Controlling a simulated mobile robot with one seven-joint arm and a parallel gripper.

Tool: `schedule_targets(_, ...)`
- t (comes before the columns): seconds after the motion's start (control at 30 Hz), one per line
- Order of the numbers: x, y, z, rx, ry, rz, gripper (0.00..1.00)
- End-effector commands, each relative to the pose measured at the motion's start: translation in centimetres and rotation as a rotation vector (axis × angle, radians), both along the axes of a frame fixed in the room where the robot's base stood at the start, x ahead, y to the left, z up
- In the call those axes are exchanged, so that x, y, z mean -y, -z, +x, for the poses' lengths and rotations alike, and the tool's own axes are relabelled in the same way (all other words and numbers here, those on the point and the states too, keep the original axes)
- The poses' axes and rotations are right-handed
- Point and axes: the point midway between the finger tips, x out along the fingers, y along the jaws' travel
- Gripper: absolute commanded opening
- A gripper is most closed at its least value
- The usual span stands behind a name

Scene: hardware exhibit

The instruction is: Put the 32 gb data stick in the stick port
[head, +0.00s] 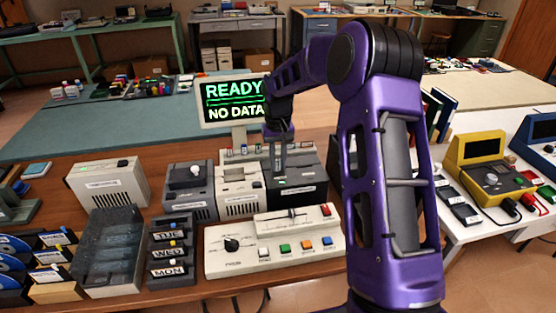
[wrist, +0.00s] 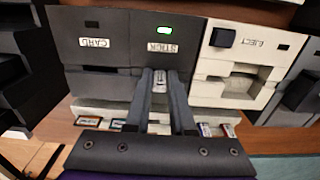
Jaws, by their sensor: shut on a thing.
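My gripper (head: 278,168) is in front of my arm's wrist, pointing down over the dark reader block (head: 302,190). In the wrist view my gripper (wrist: 160,78) is shut on a small pale data stick (wrist: 159,84), held between the fingertips. Its capacity marking is too small to read. The fingertips are at the dark port block labelled STICK (wrist: 158,54), just by its label; a green light is lit on it. The slot itself is hidden by the fingers and stick, so I cannot tell whether the stick's end is inside.
Beside it are a dark block labelled CARD (wrist: 92,52) and a white unit labelled EJECT (wrist: 240,60). Several other sticks sit in a white rack (wrist: 65,107). The monitor (head: 233,100) reads READY, NO DATA. A white control panel (head: 215,262) with coloured buttons lies in front.

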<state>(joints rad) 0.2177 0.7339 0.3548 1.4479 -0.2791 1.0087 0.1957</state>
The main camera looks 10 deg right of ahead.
Motion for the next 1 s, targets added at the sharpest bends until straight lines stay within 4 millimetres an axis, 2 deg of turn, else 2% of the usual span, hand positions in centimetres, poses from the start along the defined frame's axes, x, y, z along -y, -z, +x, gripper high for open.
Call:
schedule_targets(0.4, 0.0, 0.1, 0.0, 0.0, 0.0, 0.0, 0.0)
schedule_targets(0.43, 0.0, 0.1, 0.0, 0.0, 0.0, 0.0, 0.25)
schedule_targets(0.6, 0.0, 0.1, 0.0, 0.0, 0.0, 0.0, 0.56)
schedule_targets(0.87, 0.0, 0.1, 0.0, 0.0, 0.0, 0.0, 0.57)
schedule_targets(1.0, 0.0, -0.9, 0.0, 0.0, 0.0, 0.0, 0.57)
